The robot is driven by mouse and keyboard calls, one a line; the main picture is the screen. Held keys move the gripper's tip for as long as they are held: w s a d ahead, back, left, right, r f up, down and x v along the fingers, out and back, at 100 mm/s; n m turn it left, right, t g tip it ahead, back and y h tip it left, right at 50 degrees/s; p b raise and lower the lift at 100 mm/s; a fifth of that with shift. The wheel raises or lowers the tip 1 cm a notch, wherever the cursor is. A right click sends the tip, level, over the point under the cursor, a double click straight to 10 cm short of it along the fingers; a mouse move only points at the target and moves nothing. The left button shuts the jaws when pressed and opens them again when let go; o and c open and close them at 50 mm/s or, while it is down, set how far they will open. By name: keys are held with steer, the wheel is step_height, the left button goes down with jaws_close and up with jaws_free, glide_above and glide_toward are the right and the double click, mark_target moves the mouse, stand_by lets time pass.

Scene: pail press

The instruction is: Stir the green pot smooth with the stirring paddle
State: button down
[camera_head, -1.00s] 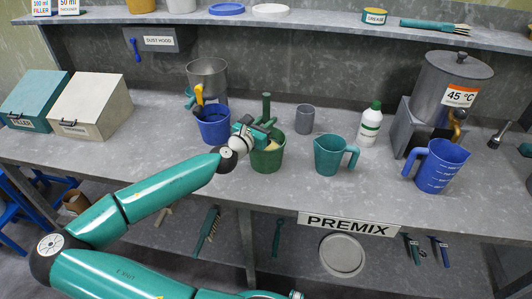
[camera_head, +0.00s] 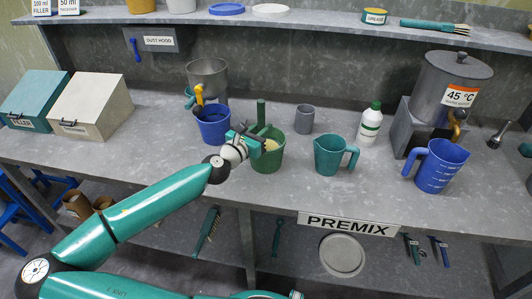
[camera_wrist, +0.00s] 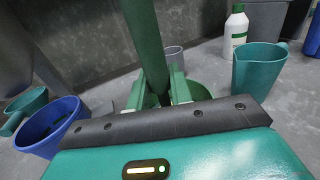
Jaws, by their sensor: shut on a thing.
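The green pot (camera_head: 268,160) stands on the grey bench, with pale contents partly showing inside. My gripper (camera_head: 262,137) is over the pot's mouth, shut on the green stirring paddle (camera_head: 261,113). The paddle stands close to upright, with its handle above my fingers and its lower end hidden in the pot. In the wrist view the paddle shaft (camera_wrist: 148,45) rises between my fingers (camera_wrist: 166,92), and a part of the green pot's rim (camera_wrist: 200,91) shows behind them. How smooth the contents are cannot be told.
A blue pot (camera_head: 213,127) stands close on the left, under a metal hopper (camera_head: 207,70). A teal jug (camera_head: 329,158), a grey cup (camera_head: 304,119), a white bottle (camera_head: 370,125) and a blue jug (camera_head: 437,170) stand to the right. The bench front is clear.

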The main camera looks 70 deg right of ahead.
steer(key=d, duration=0.2)
steer(key=w+d, duration=0.1)
steer(key=shift+d, duration=0.35)
steer(key=shift+w+a, duration=0.25)
steer(key=shift+a, duration=0.8)
steer(key=shift+s+a, duration=0.75)
steer(key=shift+a, duration=0.1)
